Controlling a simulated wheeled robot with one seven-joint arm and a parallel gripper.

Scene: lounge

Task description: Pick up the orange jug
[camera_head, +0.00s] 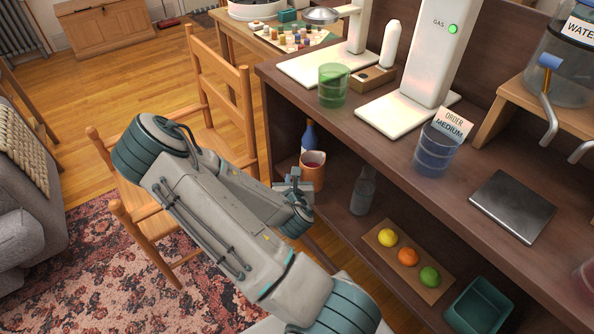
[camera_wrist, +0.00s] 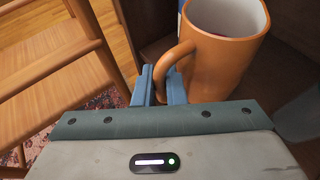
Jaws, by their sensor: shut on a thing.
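In the head view the orange jug (camera_head: 313,172) is at the left end of the lower shelf. My gripper (camera_head: 294,180) is at its left side there, partly hidden by my wrist. The jug's base is hidden, so I cannot tell whether it touches the shelf.
A blue bottle (camera_head: 308,136) stands close behind the jug, and a grey bottle (camera_head: 362,190) stands to its right. The counter top (camera_head: 400,150) overhangs the shelf. A wooden chair (camera_head: 215,130) is close on the left. A fruit board (camera_head: 384,256) and green bin (camera_head: 480,308) lie farther right.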

